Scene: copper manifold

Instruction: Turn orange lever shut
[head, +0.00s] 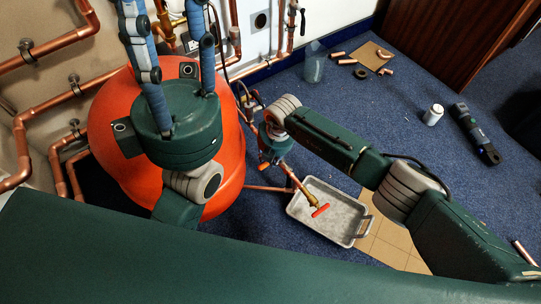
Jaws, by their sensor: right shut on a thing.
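My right gripper (270,152) reaches in from the right to the copper pipework beside the orange tank. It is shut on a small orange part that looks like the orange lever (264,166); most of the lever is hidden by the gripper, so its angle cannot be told. Below it a copper pipe slopes down to a brass valve with a red handle (320,210) over a tray. My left gripper (163,12) points away over the tank, its two blue-wrapped fingers apart and empty. Its fingertips are near the top edge of the picture.
The big orange tank (235,165) stands under my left arm. Copper pipes (60,45) run along the left wall. A grey tray (296,207) lies on blue carpet. A white can (433,115), a dark tool (474,134) and copper offcuts (337,55) lie to the right.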

